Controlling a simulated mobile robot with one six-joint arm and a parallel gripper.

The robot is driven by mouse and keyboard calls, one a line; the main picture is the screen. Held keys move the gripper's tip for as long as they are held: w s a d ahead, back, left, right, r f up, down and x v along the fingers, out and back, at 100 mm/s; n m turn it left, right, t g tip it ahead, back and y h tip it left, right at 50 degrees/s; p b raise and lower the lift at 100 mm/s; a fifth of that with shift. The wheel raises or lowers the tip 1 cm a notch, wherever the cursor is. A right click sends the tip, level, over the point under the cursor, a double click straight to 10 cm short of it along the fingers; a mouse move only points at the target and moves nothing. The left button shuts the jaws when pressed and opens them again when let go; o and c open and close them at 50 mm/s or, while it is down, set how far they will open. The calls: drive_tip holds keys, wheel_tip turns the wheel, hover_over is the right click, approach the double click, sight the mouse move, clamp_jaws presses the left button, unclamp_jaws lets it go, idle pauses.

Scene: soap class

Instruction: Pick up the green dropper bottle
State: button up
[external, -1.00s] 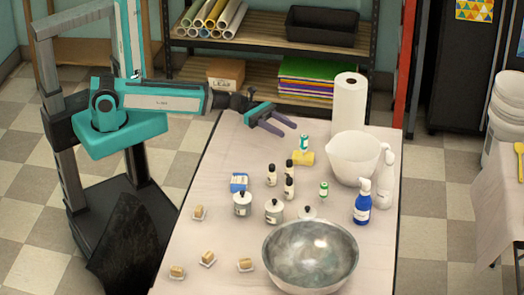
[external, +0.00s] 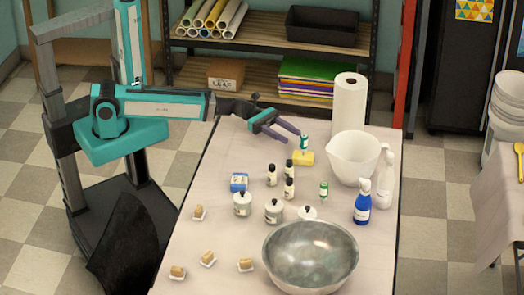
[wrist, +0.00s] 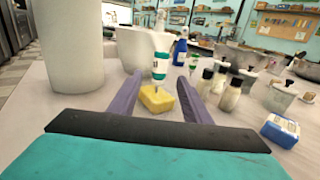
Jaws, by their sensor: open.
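A small bottle with a green and white label (external: 304,142) shows by the yellow block (external: 304,158) in the external view. In the wrist view this bottle (wrist: 160,66) appears just beyond or on the block (wrist: 157,98); I cannot tell which. Another small bottle with green on it (external: 323,190) stands nearer the table's middle. My gripper (external: 292,137) is open and empty, just left of the first bottle. In the wrist view its purple fingers (wrist: 160,80) lie to either side of the block, with the bottle between them in the picture.
A paper towel roll (external: 348,103) and white bowl (external: 350,163) stand behind and right. Black-capped bottles (external: 271,176), a blue box (external: 239,182), jars (external: 274,212), a blue spray bottle (external: 362,205) and a metal bowl (external: 310,275) fill the front. The table's left strip has bare room.

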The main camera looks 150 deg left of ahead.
sight(305, 145)
drive_tip(key=shift+w+a, duration=0.2)
drive_tip(key=shift+w, duration=0.9)
drive_tip(key=shift+w+a, duration=0.25)
drive_tip(key=shift+w, duration=0.85)
drive_tip(key=shift+w+a, duration=0.2)
drive_tip(key=shift+w, duration=0.9)
drive_tip(key=shift+w, duration=0.1)
drive_tip(key=shift+w+a+r+p, duration=0.1)
drive_tip(key=shift+w+a+p, duration=0.1)
drive_tip(key=shift+w, duration=0.6)
drive_tip(key=shift+w+a+f+p, duration=0.1)
drive_tip(key=shift+w+a+p, duration=0.05)
drive_tip(key=shift+w, duration=0.7)
drive_tip(key=shift+w+a+r+p, duration=0.1)
drive_tip(key=shift+w+a+p, duration=0.1)
drive_tip(key=shift+w, duration=0.6)
clamp_jaws()
drive_tip(key=shift+r, duration=0.15)
